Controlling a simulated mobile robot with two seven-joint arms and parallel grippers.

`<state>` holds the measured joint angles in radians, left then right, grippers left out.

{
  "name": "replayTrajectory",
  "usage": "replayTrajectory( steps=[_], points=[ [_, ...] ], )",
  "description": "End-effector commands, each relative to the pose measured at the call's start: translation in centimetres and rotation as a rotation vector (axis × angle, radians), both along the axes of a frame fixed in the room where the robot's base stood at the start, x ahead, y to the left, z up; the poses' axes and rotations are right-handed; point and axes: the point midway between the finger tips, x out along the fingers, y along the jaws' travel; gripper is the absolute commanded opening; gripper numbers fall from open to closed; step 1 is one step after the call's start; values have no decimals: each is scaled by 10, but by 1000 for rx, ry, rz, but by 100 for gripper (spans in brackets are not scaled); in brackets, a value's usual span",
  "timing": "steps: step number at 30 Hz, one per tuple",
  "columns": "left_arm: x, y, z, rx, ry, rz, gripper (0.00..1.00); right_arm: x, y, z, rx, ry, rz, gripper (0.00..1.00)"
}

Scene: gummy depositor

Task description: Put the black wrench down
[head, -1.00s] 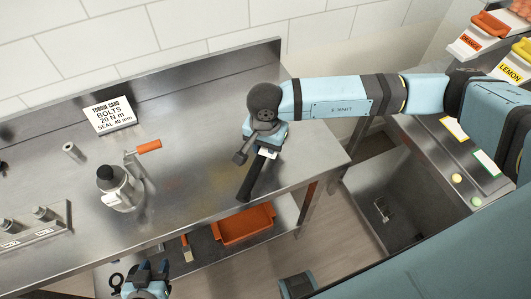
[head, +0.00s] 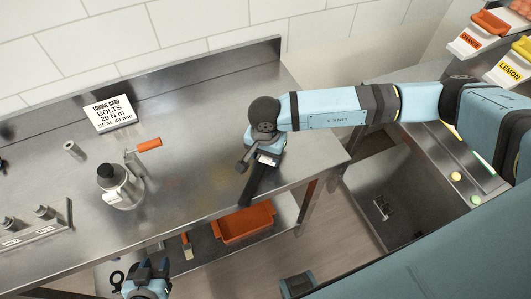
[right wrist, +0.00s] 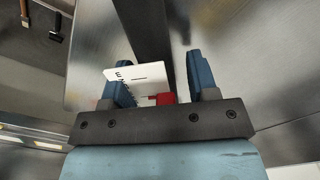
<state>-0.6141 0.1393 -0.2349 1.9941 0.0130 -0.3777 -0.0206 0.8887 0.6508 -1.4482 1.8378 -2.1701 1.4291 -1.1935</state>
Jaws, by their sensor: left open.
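The black wrench (head: 259,187) lies slanting at the bench's front edge, below my right gripper. It has a white tag with dark print. My right gripper (head: 265,157) is over it. In the right wrist view, the wrench's dark bar (right wrist: 152,35) runs between the two blue fingers (right wrist: 162,88), with a gap visible at the right finger. The tag (right wrist: 125,76) and a small red part sit near the left finger. The wrench's head end is hidden under my gripper. My left gripper (head: 146,272) is open and empty, low in front of the bench.
The steel bench (head: 190,160) has free room left of the wrench. An orange bin (head: 245,225) is on the lower shelf.

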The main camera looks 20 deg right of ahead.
Motion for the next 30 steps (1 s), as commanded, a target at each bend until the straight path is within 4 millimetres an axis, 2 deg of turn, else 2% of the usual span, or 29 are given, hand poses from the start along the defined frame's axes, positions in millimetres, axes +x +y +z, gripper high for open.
replayTrajectory(
  steps=[5, 8, 18, 21, 25, 30],
  points=[
    [0, 0, 7, 0, -1, 0, 40, 0, 0, 6, 0, 0, 0, 54],
    [1, 0, 2, -1, -5, 0, 40, 1, 0, 15, 2, -2, 0, 54],
    [0, 0, -17, 1, 3, 0, 40, 1, 0, 88, 1, -5, 1, 54],
    [-1, 0, -21, 1, 5, 0, 40, 0, 0, 104, 1, -4, 1, 54],
    [-1, 0, -23, 1, 5, 0, 40, 1, 0, 118, 1, -2, 0, 54],
    [-1, 0, -22, 1, 3, 0, 40, 0, 0, 123, -1, 1, 0, 54]
  ],
)
